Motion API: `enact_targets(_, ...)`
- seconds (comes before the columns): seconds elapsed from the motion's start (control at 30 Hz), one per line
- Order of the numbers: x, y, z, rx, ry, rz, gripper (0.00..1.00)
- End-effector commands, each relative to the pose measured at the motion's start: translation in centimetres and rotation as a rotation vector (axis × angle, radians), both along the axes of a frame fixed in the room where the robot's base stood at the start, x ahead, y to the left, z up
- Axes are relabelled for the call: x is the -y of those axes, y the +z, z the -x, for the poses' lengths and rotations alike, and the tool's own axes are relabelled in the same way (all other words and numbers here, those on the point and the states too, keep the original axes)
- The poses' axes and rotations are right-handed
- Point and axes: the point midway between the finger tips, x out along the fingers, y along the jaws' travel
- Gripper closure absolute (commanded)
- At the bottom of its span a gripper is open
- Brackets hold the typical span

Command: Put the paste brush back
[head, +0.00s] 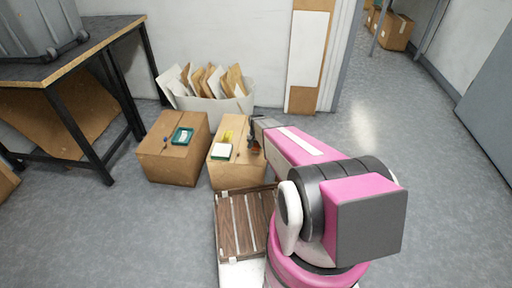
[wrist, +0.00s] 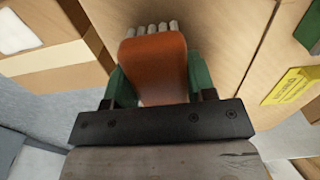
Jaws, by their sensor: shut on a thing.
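The paste brush (wrist: 152,68) has a broad orange-brown body and a row of pale bristle tufts at its far end. My gripper (wrist: 158,80) is shut on it, with a green finger on each side of the body. In the head view my gripper (head: 256,140) is at the right edge of the right cardboard box (head: 238,172), and the brush shows only as a small dark orange patch. I cannot tell whether the bristles touch the cardboard. A white, green-edged item (head: 222,151) and a yellow item (head: 228,136) lie on that box.
A left cardboard box (head: 172,165) carries a green tray (head: 182,136). A white bin (head: 215,108) of cardboard pieces stands behind, against the wall. A black-legged table (head: 75,65) is at far left. A wooden slatted surface (head: 240,225) lies in front. The floor at right is clear.

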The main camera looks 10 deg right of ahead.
Motion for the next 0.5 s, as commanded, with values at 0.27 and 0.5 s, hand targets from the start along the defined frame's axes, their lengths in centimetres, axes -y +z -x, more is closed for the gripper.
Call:
enact_targets(0.27,-0.02,-0.77,0.03,0.000,0.000,0.000,0.72)
enact_targets(0.5,-0.03,-1.02,0.02,0.000,0.000,0.000,0.27)
